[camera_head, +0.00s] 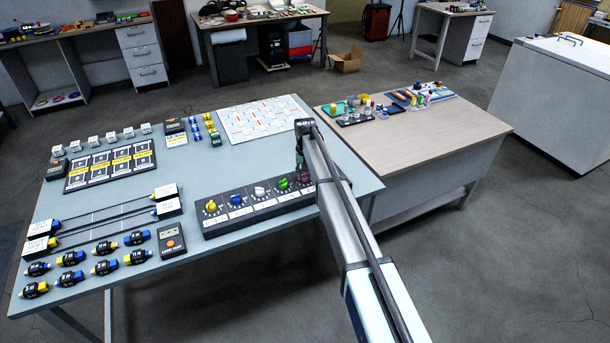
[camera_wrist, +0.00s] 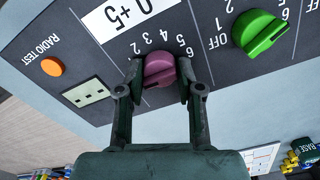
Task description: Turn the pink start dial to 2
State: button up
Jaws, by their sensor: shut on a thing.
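The pink start dial (camera_wrist: 158,69) sits on the dark dial panel (camera_wrist: 215,85), near one end. My gripper (camera_wrist: 159,82) has a finger on each side of the dial and is shut on it. Printed numbers from 2 to 6 show around the dial, upside down in the wrist view; my fingers hide part of the scale. I cannot tell which number the dial points to. In the head view, my gripper (camera_head: 301,168) is at the right end of the panel (camera_head: 235,218), and the arm covers most of the pink dial.
A green dial (camera_wrist: 260,32) is beside the pink one. White, blue and yellow dials (camera_head: 211,206) continue along the panel to the left. An orange RADIO TEST button (camera_wrist: 52,67) and a socket-like plate (camera_wrist: 88,92) are on the panel's other side. A white sheet (camera_head: 262,120) lies behind.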

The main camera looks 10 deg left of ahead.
jog(key=shift+f, duration=0.1)
jog(key=m+b, duration=0.2)
jog(key=shift+f+m, duration=0.1)
jog(key=shift+m, duration=0.3)
jog(key=m+b, duration=0.1)
jog(key=m, duration=0.1)
jog(key=shift+m+b, duration=0.3)
jog(key=shift+m, duration=0.1)
jog(key=m+b, duration=0.2)
jog(key=m, duration=0.3)
jog(key=shift+m, duration=0.4)
jog(key=o, duration=1.2)
jog(key=shift+c, duration=0.2)
jog(key=shift+r, duration=0.2)
